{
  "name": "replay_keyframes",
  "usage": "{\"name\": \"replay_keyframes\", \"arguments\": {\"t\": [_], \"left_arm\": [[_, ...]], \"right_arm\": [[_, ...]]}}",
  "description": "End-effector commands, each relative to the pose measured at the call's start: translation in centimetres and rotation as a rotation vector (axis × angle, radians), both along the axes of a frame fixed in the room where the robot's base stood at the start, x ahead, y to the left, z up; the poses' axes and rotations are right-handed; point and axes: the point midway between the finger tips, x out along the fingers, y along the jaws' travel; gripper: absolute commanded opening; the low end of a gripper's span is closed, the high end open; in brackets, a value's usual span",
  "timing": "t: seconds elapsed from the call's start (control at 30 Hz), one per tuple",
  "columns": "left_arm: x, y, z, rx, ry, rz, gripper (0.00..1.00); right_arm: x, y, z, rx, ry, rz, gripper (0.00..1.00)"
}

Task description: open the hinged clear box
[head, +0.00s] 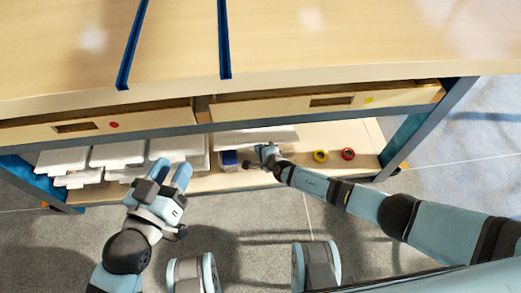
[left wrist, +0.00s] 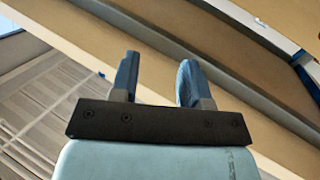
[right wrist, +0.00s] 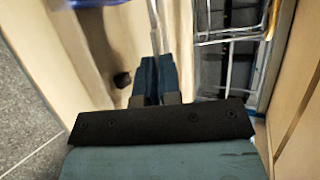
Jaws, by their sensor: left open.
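A small box with blue contents (head: 229,159) sits on the low shelf under the bench in the head view. I take it for the clear box, but its lid and hinge are too small to make out. My right gripper (head: 264,152) is just right of it. In the right wrist view its fingers (right wrist: 155,70) are together, with a thin pale upright edge beyond the tips. I cannot tell whether they pinch that edge. My left gripper (head: 173,172) is open and empty in front of the shelf; its fingers also show apart in the left wrist view (left wrist: 156,75).
White stacked trays (head: 108,157) fill the shelf's left part. A yellow roll (head: 320,156) and a red roll (head: 347,154) lie at right. Two drawers (head: 325,103) hang above the shelf. A wire rack (right wrist: 232,38) stands right in the right wrist view.

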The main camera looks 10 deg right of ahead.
Motion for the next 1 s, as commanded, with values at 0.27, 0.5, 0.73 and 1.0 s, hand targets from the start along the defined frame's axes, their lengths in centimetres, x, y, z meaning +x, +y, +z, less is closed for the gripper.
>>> {"name": "replay_keyframes", "arguments": {"t": [0.27, 0.5, 0.73, 1.0], "left_arm": [[-0.9, 1.8, -3.8, 0.113, 0.186, 0.034, 0.43], [-1.3, 2.4, -5.2, 0.146, 0.243, 0.042, 0.43], [-1.4, 2.5, -5.4, 0.151, 0.250, 0.043, 0.43], [-1.3, 2.5, -5.4, 0.150, 0.250, 0.044, 0.43]], "right_arm": [[1.4, 0.1, 2.5, -0.001, 0.027, 0.000, 0.00], [1.9, 0.1, 3.1, 0.000, 0.026, -0.001, 0.00], [2.1, 0.1, 3.2, 0.000, 0.024, -0.001, 0.00], [2.1, 0.0, 3.2, 0.000, 0.024, -0.001, 0.23]]}}
